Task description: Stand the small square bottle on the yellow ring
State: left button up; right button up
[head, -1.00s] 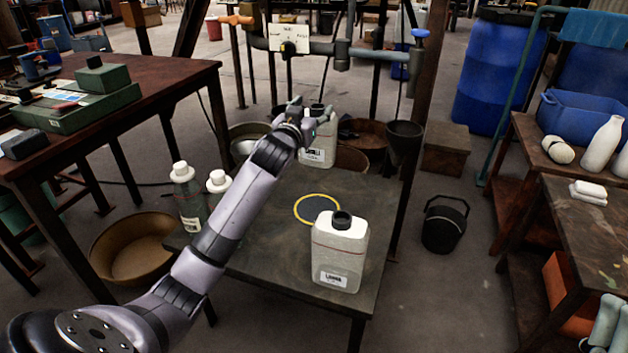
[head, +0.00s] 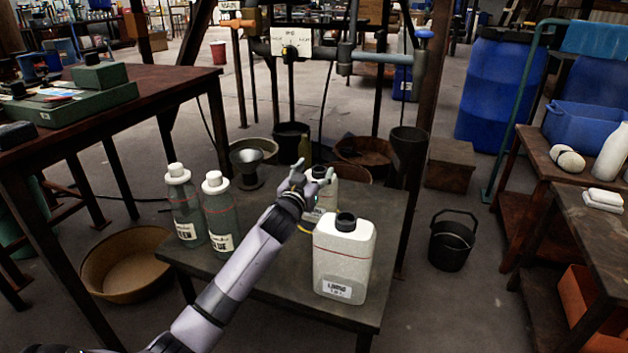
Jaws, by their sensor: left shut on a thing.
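The small square bottle (head: 328,197), white with a dark cap and a label, is in my left gripper (head: 306,181), which is shut on it near its top. It looks upright, over or close to the yellow ring (head: 305,230). Only a small piece of the ring shows beside my left arm; the arm and bottles hide the rest. I cannot tell whether the bottle's base touches the table, as the larger bottle in front and my arm hide it. My right gripper is not in view.
A larger white bottle (head: 343,262) stands on the table (head: 262,284), just in front of the held bottle. Two clear bottles with white caps, one (head: 184,208) left of the other (head: 219,217), stand at the table's left. A black bucket (head: 452,241) is on the floor at right.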

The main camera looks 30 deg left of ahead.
pick_arm(q)
jog(key=shift+f, duration=0.25)
jog(key=shift+r, duration=0.1)
jog(key=o, duration=1.7)
